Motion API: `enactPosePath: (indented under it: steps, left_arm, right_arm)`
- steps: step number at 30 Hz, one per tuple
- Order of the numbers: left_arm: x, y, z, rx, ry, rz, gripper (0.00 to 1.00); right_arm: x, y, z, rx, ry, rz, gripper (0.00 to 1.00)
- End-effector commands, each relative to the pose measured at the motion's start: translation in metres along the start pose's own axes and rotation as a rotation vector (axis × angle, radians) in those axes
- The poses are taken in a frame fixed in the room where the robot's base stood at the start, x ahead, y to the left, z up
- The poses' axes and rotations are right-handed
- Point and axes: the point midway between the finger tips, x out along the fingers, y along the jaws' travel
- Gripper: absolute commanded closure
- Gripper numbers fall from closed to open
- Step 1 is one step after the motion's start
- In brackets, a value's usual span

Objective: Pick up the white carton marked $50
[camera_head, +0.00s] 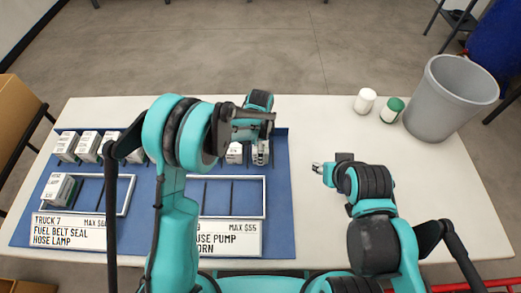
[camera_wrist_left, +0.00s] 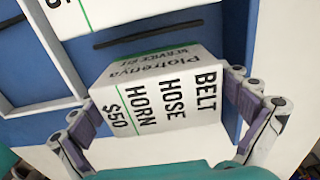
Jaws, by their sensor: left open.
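The white carton marked $50 (camera_wrist_left: 155,98) fills the middle of the left wrist view, with BELT HOSE HORN on its face and a green stripe. My left gripper (camera_wrist_left: 168,118) is open, with one finger on each side of the carton; I cannot tell whether they touch it. In the head view my left gripper (camera_head: 261,152) is over the back right of the blue board and hides most of that carton. My right gripper (camera_head: 317,168) is over the bare table right of the board; its finger opening is too small to judge.
Another white carton (camera_head: 235,153) stands close to the left of my left gripper. More cartons (camera_head: 66,146) line the board's back left, and one (camera_head: 58,188) stands in the left framed tray. A white jar (camera_head: 365,100), green jar (camera_head: 391,110) and grey bin (camera_head: 451,96) stand at right.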

Motion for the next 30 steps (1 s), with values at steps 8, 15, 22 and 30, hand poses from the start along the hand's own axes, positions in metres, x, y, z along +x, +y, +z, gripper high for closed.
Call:
enactPosePath:
  steps: [8, 15, 22, 30]
  left_arm:
    - [0.001, 0.0, 0.0, 0.0, 0.0, 0.0, 0.13]
    - [0.001, 0.0, 0.0, 0.0, 0.0, 0.0, 0.55]
    - [-0.001, 0.0, 0.0, 0.0, 0.0, 0.0, 0.55]
    - [-0.032, 0.0, 0.0, 0.0, 0.0, 0.0, 0.55]
  right_arm:
    - [0.0, 0.0, 0.0, 0.0, 0.0, 0.0, 0.6]
    - [0.0, 0.0, 0.0, 0.0, 0.0, 0.0, 0.6]
    - [-0.001, 0.0, -0.001, 0.0, 0.0, 0.0, 0.6]
    - [-0.013, 0.0, -0.01, 0.0, 0.0, 0.0, 0.6]
